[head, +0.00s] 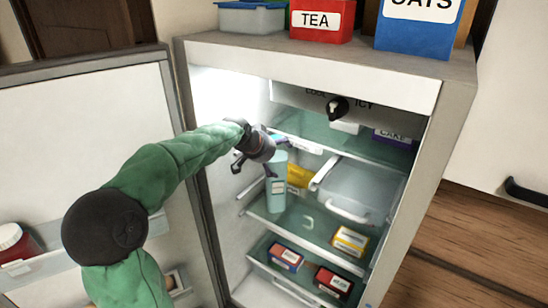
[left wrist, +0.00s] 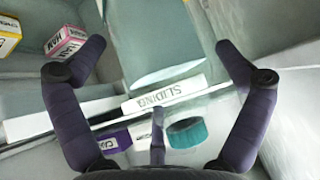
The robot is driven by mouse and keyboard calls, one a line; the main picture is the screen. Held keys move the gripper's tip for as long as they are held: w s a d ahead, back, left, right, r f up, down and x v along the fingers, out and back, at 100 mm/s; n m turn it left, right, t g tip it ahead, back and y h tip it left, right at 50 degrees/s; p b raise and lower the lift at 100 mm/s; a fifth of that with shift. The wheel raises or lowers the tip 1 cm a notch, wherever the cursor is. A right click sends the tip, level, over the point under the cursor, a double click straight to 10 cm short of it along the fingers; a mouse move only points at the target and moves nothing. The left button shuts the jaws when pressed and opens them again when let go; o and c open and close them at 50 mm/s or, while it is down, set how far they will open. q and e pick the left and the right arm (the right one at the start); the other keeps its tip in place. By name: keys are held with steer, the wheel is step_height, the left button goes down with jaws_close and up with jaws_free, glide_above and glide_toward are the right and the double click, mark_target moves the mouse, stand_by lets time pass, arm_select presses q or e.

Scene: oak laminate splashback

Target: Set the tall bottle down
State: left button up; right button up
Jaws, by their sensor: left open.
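The tall bottle (head: 276,192) is pale teal and stands upright inside the open fridge, its base apparently on the middle glass shelf (head: 312,232). My left gripper (head: 254,170) is at the bottle's upper part, its fingers spread. In the left wrist view a pale, blue-grey shape that looks like the bottle (left wrist: 150,40) lies between the open fingers (left wrist: 161,45), with a gap on each side. Part of the bottle's upper end is hidden by a finger in the head view. My right gripper is in neither view.
A clear drawer (head: 365,185) and a yellow item (head: 299,176) are beside the bottle. The upper shelf edge, labelled SLIDING (left wrist: 165,94), is close to my gripper. Small boxes (head: 350,240) stand lower right. The open fridge door (head: 85,115) is at left.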

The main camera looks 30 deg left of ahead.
arm_select(q)
steer(key=b+v, duration=0.1)
steer(key=v, duration=1.1)
steer(key=shift+b, duration=0.3)
steer(key=shift+r, duration=0.1)
